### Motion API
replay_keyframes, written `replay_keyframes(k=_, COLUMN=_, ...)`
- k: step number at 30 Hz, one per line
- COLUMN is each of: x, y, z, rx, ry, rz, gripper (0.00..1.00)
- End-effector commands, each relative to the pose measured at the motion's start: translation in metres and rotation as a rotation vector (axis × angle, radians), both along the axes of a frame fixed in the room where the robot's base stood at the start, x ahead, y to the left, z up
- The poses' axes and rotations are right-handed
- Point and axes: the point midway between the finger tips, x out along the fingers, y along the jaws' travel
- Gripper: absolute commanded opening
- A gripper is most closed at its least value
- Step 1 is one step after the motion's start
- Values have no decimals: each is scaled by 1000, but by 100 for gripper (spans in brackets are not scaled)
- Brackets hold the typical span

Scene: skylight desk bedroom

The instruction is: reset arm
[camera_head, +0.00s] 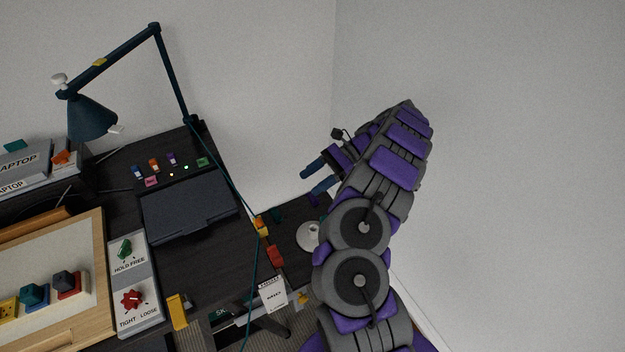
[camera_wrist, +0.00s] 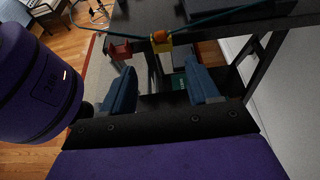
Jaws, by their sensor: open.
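My purple and grey arm rises at the right of the head view, in front of the bare wall. My gripper (camera_head: 317,178) points left, above the right end of the dark desk (camera_head: 210,253). Its two blue fingers are apart with nothing between them. In the wrist view my gripper (camera_wrist: 160,90) shows both blue fingers spread wide. The desk edge lies beyond them, with a red clip (camera_wrist: 119,49) and a yellow-orange clip (camera_wrist: 161,42) on a teal cord. Neither clip touches the fingers.
A closed black laptop (camera_head: 190,208) lies on the desk. A blue desk lamp (camera_head: 92,117) stands behind it. A wooden tray (camera_head: 104,275) and a HOLD FREE/TIGHT LOOSE panel (camera_head: 146,267) are at left. A white round object (camera_head: 308,235) sits near my arm. The wall side is clear.

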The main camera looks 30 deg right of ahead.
Motion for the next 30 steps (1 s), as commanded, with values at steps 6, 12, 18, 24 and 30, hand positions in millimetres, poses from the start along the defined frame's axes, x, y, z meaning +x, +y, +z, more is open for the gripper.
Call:
replay_keyframes(k=6, x=0, y=1, z=0, rx=0, ry=0, rz=1, gripper=60)
replay_keyframes(k=12, x=1, y=5, z=4, rx=0, ry=-9, rz=11, gripper=60)
replay_keyframes(k=18, x=2, y=48, z=40, rx=-5, ry=-100, rz=125, gripper=60)
replay_keyframes(k=24, x=-13, y=109, z=89, rx=-39, ry=-235, rz=305, gripper=60)
replay_keyframes(k=30, x=-44, y=158, z=128, rx=-98, ry=-363, rz=487, gripper=60)
